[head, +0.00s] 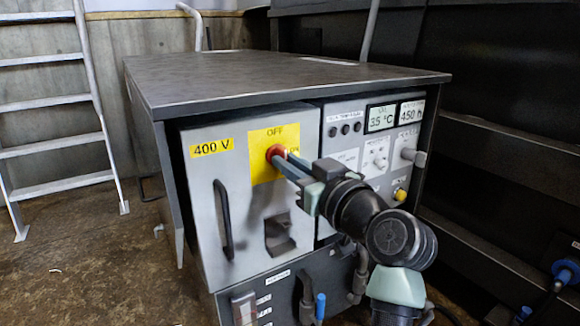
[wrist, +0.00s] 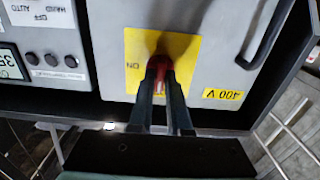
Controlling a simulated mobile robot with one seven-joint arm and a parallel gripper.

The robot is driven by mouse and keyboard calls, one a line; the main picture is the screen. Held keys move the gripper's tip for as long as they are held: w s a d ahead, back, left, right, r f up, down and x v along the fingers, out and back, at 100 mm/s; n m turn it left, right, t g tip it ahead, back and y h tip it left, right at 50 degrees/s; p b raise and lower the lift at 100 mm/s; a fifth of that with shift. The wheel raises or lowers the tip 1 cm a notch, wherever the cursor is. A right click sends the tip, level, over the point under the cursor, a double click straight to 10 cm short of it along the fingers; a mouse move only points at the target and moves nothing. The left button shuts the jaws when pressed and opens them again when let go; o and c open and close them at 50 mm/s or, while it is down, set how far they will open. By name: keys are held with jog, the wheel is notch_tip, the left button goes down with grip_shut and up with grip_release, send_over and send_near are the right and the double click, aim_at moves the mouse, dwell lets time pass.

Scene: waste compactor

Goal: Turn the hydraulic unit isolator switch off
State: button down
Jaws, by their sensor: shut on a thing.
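The isolator switch is a red knob (head: 274,152) on a yellow plate (head: 265,136) on the grey 400 V door. The plate reads OFF at the top and ON at the right. My gripper (head: 280,160) reaches in from the right and is shut on the red knob. In the wrist view, which is upside down, the two fingers (wrist: 160,88) stand on either side of the red knob (wrist: 158,68) in front of the yellow plate (wrist: 185,50). The fingers partly hide the knob, so I cannot tell its exact angle.
The door (head: 208,172) has a black handle (head: 224,205) left of the switch. To the right is a panel with meters (head: 381,117), buttons and small knobs. The cabinet top (head: 270,78) overhangs the door. A ladder (head: 50,105) stands at the left, with open floor before it.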

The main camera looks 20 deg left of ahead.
dwell(0.3)
jog(key=c, duration=0.9)
grip_release()
jog(key=shift+o, duration=0.2)
jog(key=p+v, duration=0.5)
jog(key=v, duration=0.8)
